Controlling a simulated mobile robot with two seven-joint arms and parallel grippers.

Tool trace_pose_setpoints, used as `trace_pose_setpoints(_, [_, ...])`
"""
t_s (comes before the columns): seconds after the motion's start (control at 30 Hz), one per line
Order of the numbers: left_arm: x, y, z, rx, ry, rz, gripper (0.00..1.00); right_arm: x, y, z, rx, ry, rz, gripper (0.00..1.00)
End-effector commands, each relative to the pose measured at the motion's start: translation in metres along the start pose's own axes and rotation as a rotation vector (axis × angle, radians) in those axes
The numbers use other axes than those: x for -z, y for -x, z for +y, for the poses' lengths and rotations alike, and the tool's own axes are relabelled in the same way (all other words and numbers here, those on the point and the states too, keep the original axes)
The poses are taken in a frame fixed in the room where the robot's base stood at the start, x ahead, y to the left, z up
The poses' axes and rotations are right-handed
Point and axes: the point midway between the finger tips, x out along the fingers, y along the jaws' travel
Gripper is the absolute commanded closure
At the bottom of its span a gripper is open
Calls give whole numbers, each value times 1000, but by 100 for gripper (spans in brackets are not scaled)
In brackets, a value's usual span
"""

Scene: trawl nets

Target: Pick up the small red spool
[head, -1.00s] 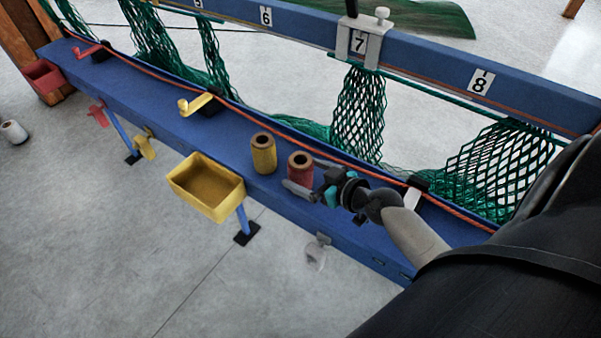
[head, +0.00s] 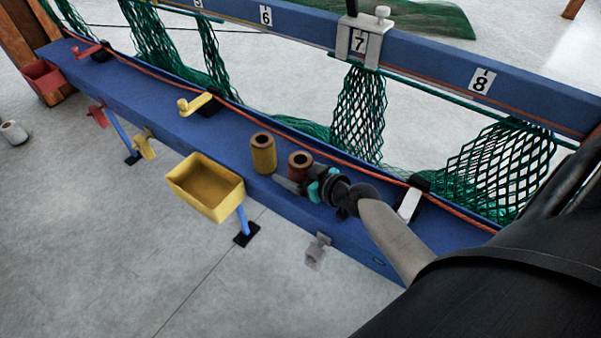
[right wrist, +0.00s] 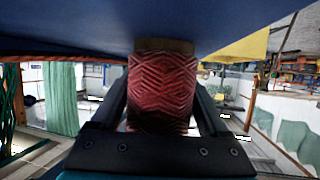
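The small red spool (head: 298,168) stands upright on the blue beam, with a brown core at its top. My right gripper (head: 296,176) is around it from the right, one finger on each side of its body. In the right wrist view the red spool (right wrist: 162,92) fills the space between the fingers of my right gripper (right wrist: 161,85). Narrow gaps show beside the spool near the finger bases; contact at the tips is hard to make out. The gripper looks open. My left gripper is out of view.
A yellow spool (head: 263,154) stands close to the left of the red one. A yellow bin (head: 207,186) hangs at the beam's front. An orange rope (head: 340,149) runs along the beam's back, with green nets (head: 359,115) behind. Yellow and red cranks stand further left.

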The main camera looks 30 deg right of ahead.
Motion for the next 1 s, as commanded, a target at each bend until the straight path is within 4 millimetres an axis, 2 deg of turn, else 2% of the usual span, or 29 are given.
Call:
trace_pose_setpoints(0.07, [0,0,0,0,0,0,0,0,0,0,0,0,0,31])
trace_pose_setpoints(0.57, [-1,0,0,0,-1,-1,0,0,0,0,0,1,0,88])
trace_pose_setpoints(0.87, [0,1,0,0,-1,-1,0,2,1,0,-1,1,1,89])
trace_pose_setpoints(1.0, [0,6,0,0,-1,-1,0,9,4,0,0,1,1,89])
